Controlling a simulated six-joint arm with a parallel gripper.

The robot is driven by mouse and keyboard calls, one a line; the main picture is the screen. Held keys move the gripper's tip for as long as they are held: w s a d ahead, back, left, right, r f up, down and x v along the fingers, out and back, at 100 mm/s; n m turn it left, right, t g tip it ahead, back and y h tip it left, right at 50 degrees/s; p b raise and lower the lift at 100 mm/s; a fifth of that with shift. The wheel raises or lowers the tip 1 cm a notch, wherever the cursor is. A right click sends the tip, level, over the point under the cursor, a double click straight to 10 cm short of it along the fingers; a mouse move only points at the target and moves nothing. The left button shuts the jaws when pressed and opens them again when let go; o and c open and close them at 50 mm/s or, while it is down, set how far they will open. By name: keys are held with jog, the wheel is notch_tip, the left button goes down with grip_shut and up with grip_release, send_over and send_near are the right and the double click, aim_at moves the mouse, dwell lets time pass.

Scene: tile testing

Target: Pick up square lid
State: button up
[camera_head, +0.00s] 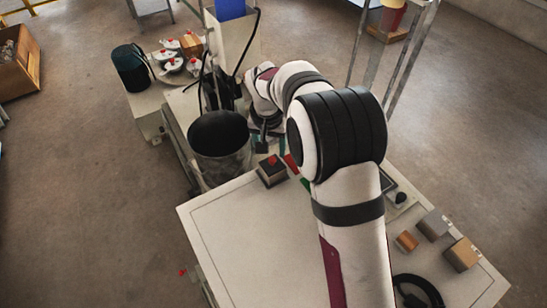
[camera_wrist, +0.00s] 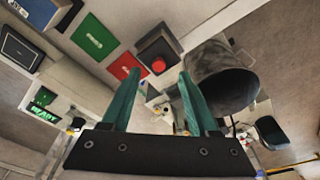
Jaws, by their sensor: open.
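My gripper (camera_wrist: 160,88) shows two teal fingers spread apart with nothing between them in the wrist view. In the head view my gripper (camera_head: 268,142) is partly hidden by my arm, above the back edge of the white table. A brown square-looking piece with a small red top (camera_head: 192,42) stands among round pale lids with red knobs (camera_head: 172,65) on the back-left bench; it may be the square lid, but it is too small to be sure. My gripper is apart from it, to its right and nearer the camera.
A dark open bucket (camera_head: 219,150) stands between my gripper and the back-left bench; it also shows in the wrist view (camera_wrist: 220,78). A red-button box (camera_head: 271,170) sits on the white table (camera_head: 235,235). Several small blocks (camera_head: 462,254) lie at the table's right.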

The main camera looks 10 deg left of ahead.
aim_at(272, 159)
jog(key=f, duration=0.2)
jog(key=w+f, duration=0.1)
jog(key=f, duration=0.2)
jog(key=shift+w+f, duration=0.3)
grip_shut()
